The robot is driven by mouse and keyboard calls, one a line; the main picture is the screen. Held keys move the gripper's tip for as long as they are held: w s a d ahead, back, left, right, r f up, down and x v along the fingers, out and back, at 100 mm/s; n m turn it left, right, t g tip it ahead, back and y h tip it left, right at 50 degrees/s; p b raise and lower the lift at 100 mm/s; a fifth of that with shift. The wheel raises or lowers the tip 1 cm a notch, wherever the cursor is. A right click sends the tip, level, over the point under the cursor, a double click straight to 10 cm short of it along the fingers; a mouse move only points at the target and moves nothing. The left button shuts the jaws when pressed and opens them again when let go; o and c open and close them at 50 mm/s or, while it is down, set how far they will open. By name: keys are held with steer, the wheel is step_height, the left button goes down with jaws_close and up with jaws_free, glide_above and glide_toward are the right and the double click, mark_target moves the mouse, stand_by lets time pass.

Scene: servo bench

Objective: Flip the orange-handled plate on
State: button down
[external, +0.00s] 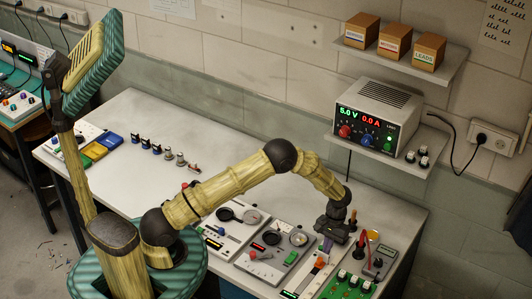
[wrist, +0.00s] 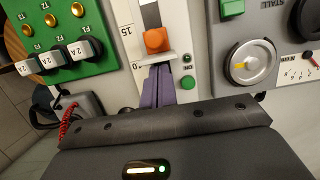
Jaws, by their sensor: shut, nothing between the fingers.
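The orange handle (wrist: 155,40) is a small block on a narrow pale plate (wrist: 177,20) in the wrist view. A dark slot shows behind it, with marks 15 and 0 at the side. A green round spot (wrist: 187,82) marked ON lies right of my fingers. In the external view the orange handle (external: 320,263) shows on the pale plate (external: 304,277) near the bench's front. My gripper (wrist: 157,70) has purple fingers, shut and empty, just below the handle in the wrist view. Whether they touch the plate, I cannot tell. My gripper (external: 326,247) hangs low over the plate in the external view.
A green board (external: 345,288) with switches lies right of the plate. A grey panel with a dial (wrist: 248,63) and green block is on its other side. A power supply (external: 378,115) stands on a shelf behind. The bench's left middle (external: 150,117) is largely clear.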

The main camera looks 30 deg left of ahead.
steer(key=shift+s, duration=0.15)
steer(key=s, duration=1.5)
steer(key=shift+s+b, duration=0.15)
steer(key=shift+b, duration=0.15)
steer(key=shift+w, duration=0.5)
steer(key=w, duration=0.3)
steer(key=shift+w+r, duration=0.2)
steer(key=shift+w, duration=0.05)
steer(key=b+v, duration=0.2)
steer(key=v, duration=0.7)
steer(key=shift+r+b, duration=0.35)
